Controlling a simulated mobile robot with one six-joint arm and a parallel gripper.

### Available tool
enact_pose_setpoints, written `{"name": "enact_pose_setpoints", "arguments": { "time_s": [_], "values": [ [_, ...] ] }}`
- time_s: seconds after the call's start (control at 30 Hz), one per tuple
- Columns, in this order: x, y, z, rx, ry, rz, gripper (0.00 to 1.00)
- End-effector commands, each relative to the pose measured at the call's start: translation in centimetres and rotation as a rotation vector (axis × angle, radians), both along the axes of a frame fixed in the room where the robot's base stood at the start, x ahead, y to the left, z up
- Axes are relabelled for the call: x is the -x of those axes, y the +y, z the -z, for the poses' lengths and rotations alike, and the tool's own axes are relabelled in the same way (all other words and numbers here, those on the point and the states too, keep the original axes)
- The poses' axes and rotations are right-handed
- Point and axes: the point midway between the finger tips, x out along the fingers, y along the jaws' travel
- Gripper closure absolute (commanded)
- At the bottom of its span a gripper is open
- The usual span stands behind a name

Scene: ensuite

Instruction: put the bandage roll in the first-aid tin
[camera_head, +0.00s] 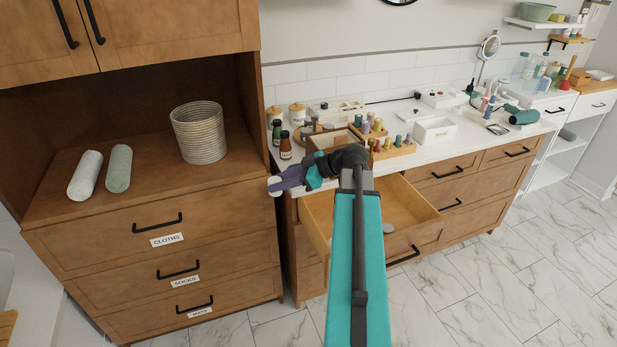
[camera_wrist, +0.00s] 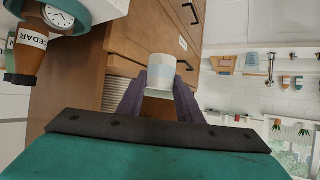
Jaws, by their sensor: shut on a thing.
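My gripper (camera_head: 282,185) is at the left end of the counter, in front of the amber bottles and above the open drawer's left side. Its purple fingers are shut on a small white roll, the bandage roll (camera_head: 273,187). The wrist view shows the bandage roll (camera_wrist: 161,71) between the fingertips (camera_wrist: 160,92), its far end sticking out. I cannot pick out the first-aid tin for sure; an open white box (camera_head: 435,131) with small unreadable print stands on the counter, and a white case (camera_head: 443,99) lies further back.
An open drawer (camera_head: 428,213) juts out below the counter with a small grey disc inside. Amber bottles (camera_head: 285,146), jars and a wooden rack of spools (camera_head: 392,149) crowd the counter's left. A cabinet with a ribbed basket (camera_head: 199,133) and rolled cloths (camera_head: 118,168) stands left.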

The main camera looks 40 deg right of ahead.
Motion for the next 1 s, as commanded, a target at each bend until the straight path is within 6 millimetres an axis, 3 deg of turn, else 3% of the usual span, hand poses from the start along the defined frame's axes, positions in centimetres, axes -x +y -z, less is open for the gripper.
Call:
{"name": "enact_pose_setpoints", "arguments": {
  "time_s": [0.03,0.5,1.0],
  "values": [
    [-0.7,1.7,-1.0,0.0,0.0,-0.019,0.89],
    [-5.6,15.3,-4.8,-0.001,0.0,-0.166,0.89],
    [-7.2,29.5,-8.5,0.0,-0.001,-0.311,0.89]
  ]
}}
